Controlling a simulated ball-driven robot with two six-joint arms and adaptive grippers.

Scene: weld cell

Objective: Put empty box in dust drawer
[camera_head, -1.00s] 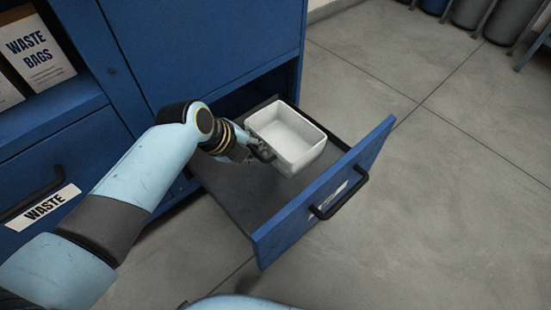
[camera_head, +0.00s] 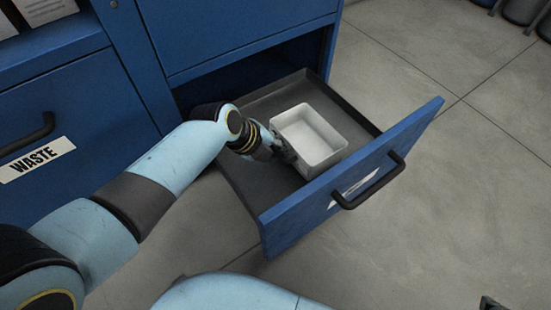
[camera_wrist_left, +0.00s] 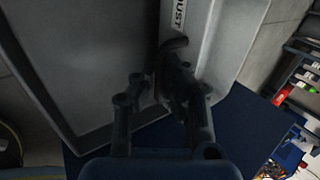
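The empty box (camera_head: 318,165) is white, open-topped and upright in the head view. It sits low inside the pulled-out drawer (camera_head: 262,192); I cannot tell whether its base touches the drawer floor. My left gripper (camera_head: 284,152) is at the box's left wall, its fingers shut on that wall. In the left wrist view the fingers of my left gripper (camera_wrist_left: 168,85) close on the pale box (camera_wrist_left: 85,65), and a label reading DUST (camera_wrist_left: 179,14) shows on a pale face. A dark piece at the head view's lower right edge may be my right gripper (camera_head: 491,303).
The drawer's blue front (camera_head: 290,215) has a black handle (camera_head: 370,185). A shut drawer labelled WASTE (camera_head: 90,125) is to the left in the blue cabinet (camera_head: 220,30). Bare drawer floor lies around the box, and open concrete floor (camera_head: 470,190) is to the right.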

